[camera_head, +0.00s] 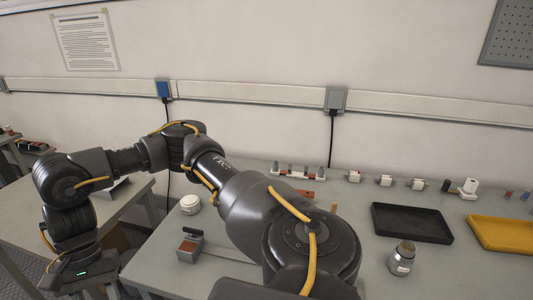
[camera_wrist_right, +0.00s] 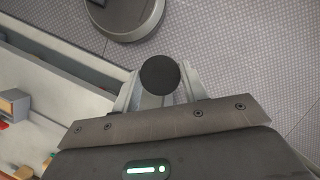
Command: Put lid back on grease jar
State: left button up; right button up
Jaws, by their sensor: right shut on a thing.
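A small jar (camera_head: 402,257) with a pale label and a brownish top stands upright on the workbench at the right of the head view; it looks like the grease jar. In the right wrist view, my right gripper (camera_wrist_right: 162,88) is shut on a dark round lid (camera_wrist_right: 159,75). It holds the lid over the floor, off the table.
A black tray (camera_head: 411,223) and a yellow tray (camera_head: 505,234) lie behind the jar. A white round container (camera_head: 190,204) and a small fixture (camera_head: 190,246) stand left on the bench. Several small parts line the back. The wrist view shows open floor (camera_wrist_right: 235,60).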

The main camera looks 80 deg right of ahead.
aim_at(402, 259)
jog(key=k, duration=2.05)
jog(key=z, duration=1.75)
